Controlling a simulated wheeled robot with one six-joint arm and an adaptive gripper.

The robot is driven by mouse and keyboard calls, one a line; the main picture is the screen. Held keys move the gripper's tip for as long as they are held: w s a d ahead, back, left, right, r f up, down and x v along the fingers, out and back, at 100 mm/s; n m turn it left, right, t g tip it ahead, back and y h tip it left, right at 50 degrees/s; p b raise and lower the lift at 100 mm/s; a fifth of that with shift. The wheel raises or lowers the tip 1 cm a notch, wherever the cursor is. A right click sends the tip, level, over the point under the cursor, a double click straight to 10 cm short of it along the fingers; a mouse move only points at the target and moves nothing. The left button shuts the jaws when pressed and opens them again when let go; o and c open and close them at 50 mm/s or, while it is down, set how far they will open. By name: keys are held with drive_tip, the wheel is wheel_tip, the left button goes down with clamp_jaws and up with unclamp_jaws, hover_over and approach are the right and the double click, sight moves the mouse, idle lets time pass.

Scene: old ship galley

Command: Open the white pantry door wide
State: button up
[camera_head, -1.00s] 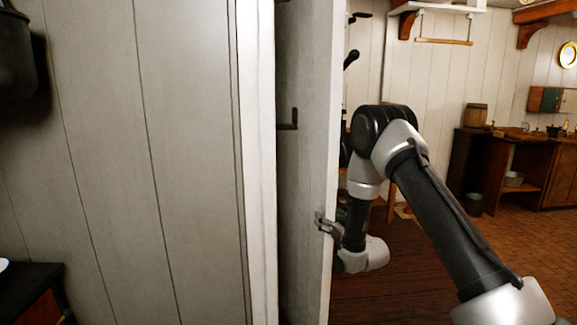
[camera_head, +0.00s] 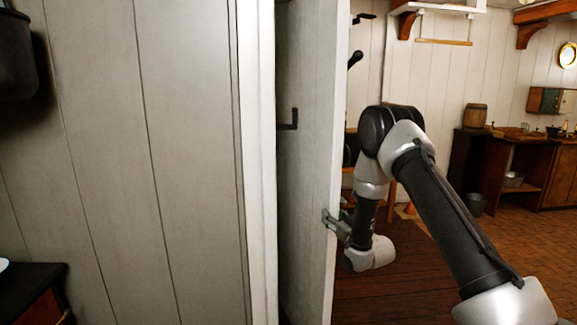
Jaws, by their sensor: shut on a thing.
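The white pantry door (camera_head: 318,120) stands swung out from the white door frame (camera_head: 258,150), seen at a steep angle. A dark L-shaped handle (camera_head: 290,121) shows on its left face. My gripper (camera_head: 332,220) is at the door's free right edge, at about the lower third of the picture, and is shut on that edge. My arm comes in from the lower right, and its wrist is just right of the door. The far face of the door is hidden.
A white plank wall (camera_head: 130,150) fills the left. A dark cabinet (camera_head: 30,295) stands at lower left. A wooden counter (camera_head: 530,160) with a barrel (camera_head: 475,115) and a bucket (camera_head: 475,204) stands at the back right.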

drive_tip(key=w+d+n+y, duration=0.1)
drive_tip(key=w+d, duration=0.2)
drive_tip(key=d, duration=0.6)
drive_tip(key=shift+w+g+y, duration=0.25)
drive_tip(key=shift+g+y, duration=0.05)
drive_tip(key=shift+y, duration=0.1)
drive_tip(key=shift+d, duration=0.1)
drive_tip(key=w+d, duration=0.1)
drive_tip(key=d, duration=0.2)
drive_tip(key=w+d+n+y, duration=0.1)
drive_tip(key=w+d, duration=0.1)
drive_tip(key=d, duration=0.1)
drive_tip(key=w+d+g+y, duration=0.1)
drive_tip(key=w+d, duration=0.1)
drive_tip(key=d, duration=0.1)
drive_tip(key=shift+w+d+n, duration=0.2)
drive_tip(key=shift+d+n, duration=0.1)
drive_tip(key=shift+d, duration=0.05)
drive_tip(key=shift+d, duration=0.1)
drive_tip(key=shift+o, duration=0.2)
drive_tip(key=w+d+n+g+y, duration=0.1)
drive_tip(key=w+d, duration=0.5)
drive_tip(key=d, duration=0.2)
drive_tip(key=shift+w+d+y, duration=0.3)
drive_tip(key=shift+w+y, duration=0.1)
